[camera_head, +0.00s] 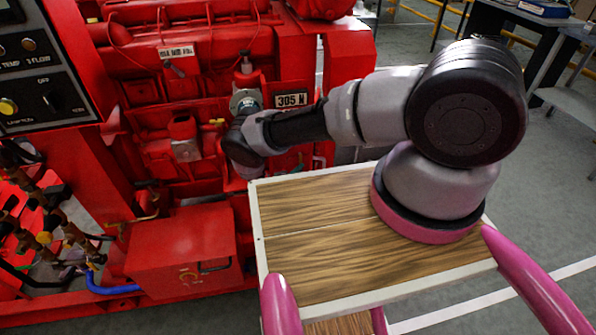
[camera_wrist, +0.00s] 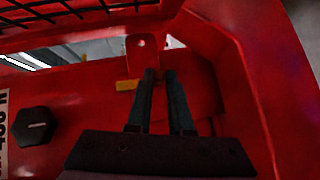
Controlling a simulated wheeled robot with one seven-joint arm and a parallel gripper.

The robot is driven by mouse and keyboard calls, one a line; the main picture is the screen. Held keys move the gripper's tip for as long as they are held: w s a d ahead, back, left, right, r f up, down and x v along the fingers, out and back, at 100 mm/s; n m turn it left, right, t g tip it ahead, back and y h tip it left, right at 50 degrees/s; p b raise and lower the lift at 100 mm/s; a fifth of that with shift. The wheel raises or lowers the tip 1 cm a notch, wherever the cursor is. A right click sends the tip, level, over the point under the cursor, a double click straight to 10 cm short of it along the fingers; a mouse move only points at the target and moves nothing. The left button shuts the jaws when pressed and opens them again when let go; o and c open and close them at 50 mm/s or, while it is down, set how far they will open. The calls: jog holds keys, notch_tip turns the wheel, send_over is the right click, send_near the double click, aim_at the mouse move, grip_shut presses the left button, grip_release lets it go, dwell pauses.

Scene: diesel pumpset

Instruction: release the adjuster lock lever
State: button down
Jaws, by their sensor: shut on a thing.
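In the wrist view, the two dark fingers of my gripper (camera_wrist: 160,78) reach forward into a red recess, close together with a narrow gap at the tips. A small yellow-orange piece (camera_wrist: 127,85), apparently the adjuster lock lever, shows just left of the fingertips. The fingers appear closed on it; they hide most of its length. A red upright tab with a hole (camera_wrist: 141,50) stands just beyond it. In the head view, my wrist covers the fingertips and the lever cannot be made out.
A black grille (camera_wrist: 60,18) crosses the top left.

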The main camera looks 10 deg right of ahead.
jog(key=c, duration=0.8)
grip_release()
jog(key=shift+d, duration=0.1)
jog(key=shift+s, duration=0.1)
jog(key=shift+s+a, duration=0.2)
jog(key=shift+a, duration=0.2)
jog(key=v, duration=1)
jog(key=shift+d+r, duration=0.1)
